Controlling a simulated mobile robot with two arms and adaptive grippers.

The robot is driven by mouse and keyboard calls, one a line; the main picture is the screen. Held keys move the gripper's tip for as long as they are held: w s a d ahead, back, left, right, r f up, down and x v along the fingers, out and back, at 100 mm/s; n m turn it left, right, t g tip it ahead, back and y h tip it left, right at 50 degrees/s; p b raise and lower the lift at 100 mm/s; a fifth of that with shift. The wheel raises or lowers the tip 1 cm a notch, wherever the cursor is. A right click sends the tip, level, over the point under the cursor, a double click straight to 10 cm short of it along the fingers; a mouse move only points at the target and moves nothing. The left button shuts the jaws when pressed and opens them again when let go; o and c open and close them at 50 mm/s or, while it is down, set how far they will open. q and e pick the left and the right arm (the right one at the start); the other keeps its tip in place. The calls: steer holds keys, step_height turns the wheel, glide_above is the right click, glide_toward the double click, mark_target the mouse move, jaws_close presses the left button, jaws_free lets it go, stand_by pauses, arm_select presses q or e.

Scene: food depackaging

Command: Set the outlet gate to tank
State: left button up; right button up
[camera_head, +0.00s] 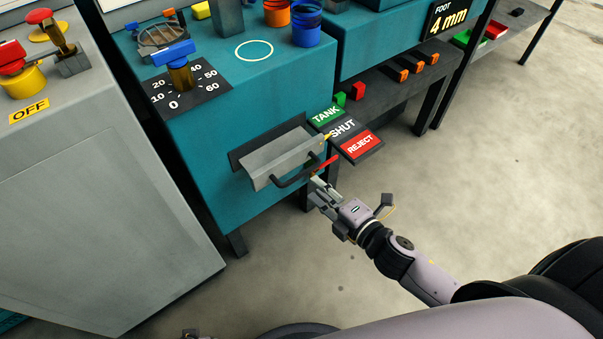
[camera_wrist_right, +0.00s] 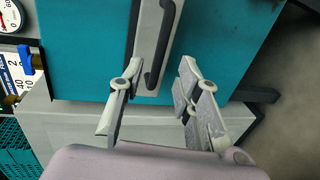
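The outlet gate (camera_head: 285,152) is a sloping grey plate on the front of the teal machine, with a dark bar handle (camera_head: 297,172). A label board beside it carries green TANK (camera_head: 326,115), white SHUT (camera_head: 343,129) and red REJECT (camera_head: 360,145). A small yellow tip at the gate's edge lies beside SHUT. A thin red bar (camera_head: 325,163) shows by the handle's right end. My right gripper (camera_head: 320,187) is just in front of that end. In the right wrist view the handle (camera_wrist_right: 162,50) lies ahead between the open fingers (camera_wrist_right: 152,88); contact is unclear. A scrap of my left gripper (camera_head: 190,334) shows at the bottom edge.
A dial with a blue knob (camera_head: 174,55) and cups (camera_head: 306,25) are on the machine top. A grey cabinet (camera_head: 90,200) with an OFF label stands left. A dark shelf (camera_head: 390,95) with small coloured blocks is behind the labels. Floor at right (camera_head: 500,170) is clear.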

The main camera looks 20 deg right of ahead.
mark_target(301, 173)
steer(key=x, duration=0.7)
steer(key=shift+w+a, duration=0.1)
steer(key=shift+w, duration=0.15)
steer(key=shift+c, duration=0.5)
jaws_close()
